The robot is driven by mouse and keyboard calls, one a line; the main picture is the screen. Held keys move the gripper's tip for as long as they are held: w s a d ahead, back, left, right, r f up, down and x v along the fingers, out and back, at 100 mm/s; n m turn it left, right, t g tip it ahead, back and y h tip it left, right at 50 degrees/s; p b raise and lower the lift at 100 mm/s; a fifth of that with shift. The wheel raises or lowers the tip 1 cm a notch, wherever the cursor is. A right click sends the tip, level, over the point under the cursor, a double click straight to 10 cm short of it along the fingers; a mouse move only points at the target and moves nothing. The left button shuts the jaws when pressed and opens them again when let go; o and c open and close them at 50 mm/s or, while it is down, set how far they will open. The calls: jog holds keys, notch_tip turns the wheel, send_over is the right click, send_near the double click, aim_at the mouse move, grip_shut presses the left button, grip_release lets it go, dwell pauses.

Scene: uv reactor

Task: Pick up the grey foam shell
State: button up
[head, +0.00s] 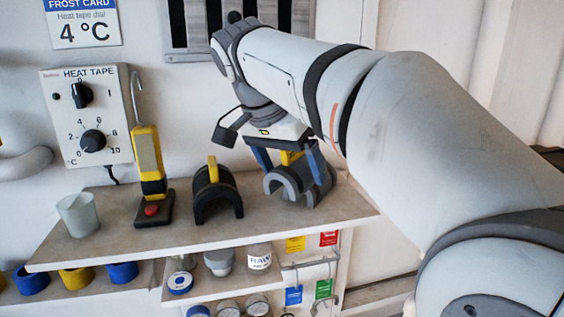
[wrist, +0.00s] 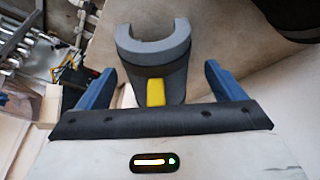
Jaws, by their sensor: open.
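The grey foam shell (head: 307,188) is an arched half-tube with a yellow handle on top, standing on the upper shelf (head: 150,238). My gripper (head: 289,163) is above it, with its blue fingers apart on either side of the yellow handle. In the wrist view the shell (wrist: 153,45) lies beyond the open fingers of my gripper (wrist: 160,82), and its yellow handle is between them. I cannot tell whether either finger touches it. My gripper and arm hide part of the shell in the head view.
A black shell with a yellow handle (head: 217,200) stands just left of the grey one. Further left are a yellow hand device (head: 148,160) on a black base and a pale cup (head: 77,214). A heat tape dial box (head: 88,117) is on the wall. Jars fill the shelf below.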

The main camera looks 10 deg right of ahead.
jog(key=shift+s+d+f, duration=0.1)
jog(key=shift+d+f, duration=0.2)
jog(key=shift+f, duration=0.4)
jog(key=shift+c, duration=0.2)
jog(key=c, duration=1.1)
